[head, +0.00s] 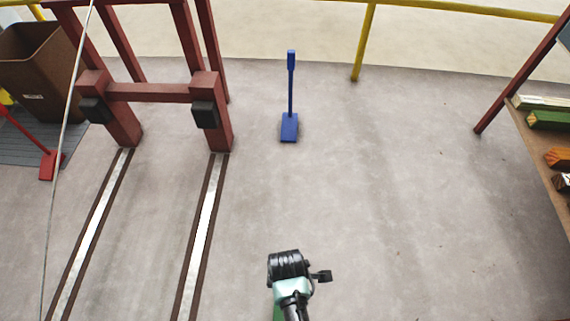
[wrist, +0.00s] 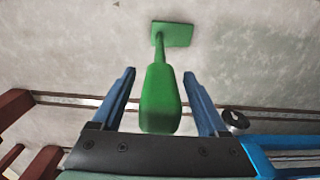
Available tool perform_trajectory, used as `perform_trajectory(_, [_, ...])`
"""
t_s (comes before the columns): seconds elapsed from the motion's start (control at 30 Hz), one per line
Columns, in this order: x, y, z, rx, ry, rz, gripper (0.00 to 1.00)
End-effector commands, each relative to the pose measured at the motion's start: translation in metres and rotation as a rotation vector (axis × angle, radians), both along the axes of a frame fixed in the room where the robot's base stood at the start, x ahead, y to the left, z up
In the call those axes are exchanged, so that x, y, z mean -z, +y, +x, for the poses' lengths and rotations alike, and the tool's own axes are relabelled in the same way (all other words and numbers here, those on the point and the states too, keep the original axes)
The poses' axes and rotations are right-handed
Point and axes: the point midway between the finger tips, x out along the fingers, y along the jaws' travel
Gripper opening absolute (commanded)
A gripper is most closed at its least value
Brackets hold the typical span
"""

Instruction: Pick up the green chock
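The green chock (wrist: 160,98) has a long handle and a flat plate at its far end, by the floor in the wrist view. The near end of its handle lies between the two blue fingers of my gripper (wrist: 159,73). The fingers are apart, with a gap on each side of the handle. I cannot tell how deep the handle sits between them. There, part of my arm shows at the bottom centre and my fingers are not visible.
A blue chock (head: 290,126) stands upright ahead on the floor, and a red one (head: 47,165) is at left. Rails (head: 203,225) run up to a dark red buffer frame (head: 150,93). A shelf (head: 540,160) with timber blocks is at right.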

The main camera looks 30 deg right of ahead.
Motion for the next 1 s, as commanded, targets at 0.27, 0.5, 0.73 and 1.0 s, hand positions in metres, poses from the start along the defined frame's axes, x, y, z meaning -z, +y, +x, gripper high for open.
perform_trajectory(0.27, [-0.0003,0.0000,0.0001,0.000,0.000,0.000,0.25])
perform_trajectory(0.5, [-0.0003,0.0002,0.0000,0.000,0.000,0.000,0.00])
perform_trajectory(0.73, [-0.0003,0.0002,0.0000,0.000,0.000,0.000,0.00])
perform_trajectory(1.0, [-0.0003,0.0003,-0.0001,0.000,0.001,0.001,0.00])
